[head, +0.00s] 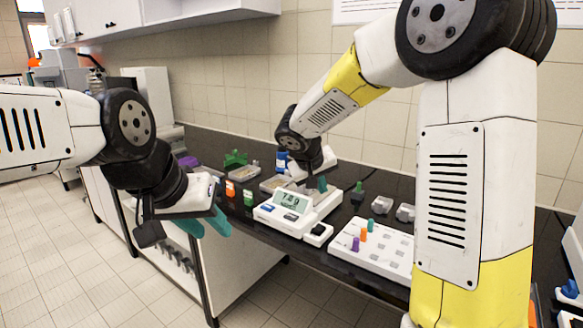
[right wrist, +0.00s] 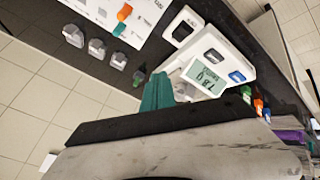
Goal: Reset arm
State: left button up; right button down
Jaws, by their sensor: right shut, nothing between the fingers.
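My right gripper (head: 322,184) hangs over the back of the white device with a digital display (head: 291,203), below my bent white and yellow right arm. In the right wrist view its teal fingers (right wrist: 157,92) are together, with nothing between them. The same device (right wrist: 215,70) is just beyond the fingertips there; I cannot tell whether they touch it. My left gripper (head: 205,225) has teal fingers pointing down and right, in front of the bench's front edge. I see nothing held in it, but the gap between its fingers is unclear.
A white rack (head: 375,250) with orange, purple and green pegs sits right of the device on the black bench (head: 345,178). Small grey blocks (head: 382,204) stand behind it. Green and orange bottles (head: 230,188) and shallow trays (head: 244,173) are to the left. The floor in front is clear.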

jog(key=s+d+r+m+g+y, duration=0.1)
jog(key=s+d+r, duration=0.25)
jog(key=s, duration=0.45)
jog(key=s+d+r+m+g+y, duration=0.1)
jog(key=s+d+r, duration=0.1)
jog(key=s+d, duration=0.35)
jog(key=s+a+t+y, duration=0.1)
jog(key=s+a+y, duration=0.2)
jog(key=s, duration=1.1)
jog(key=shift+r+y, duration=0.25)
jog(key=shift+y, duration=0.15)
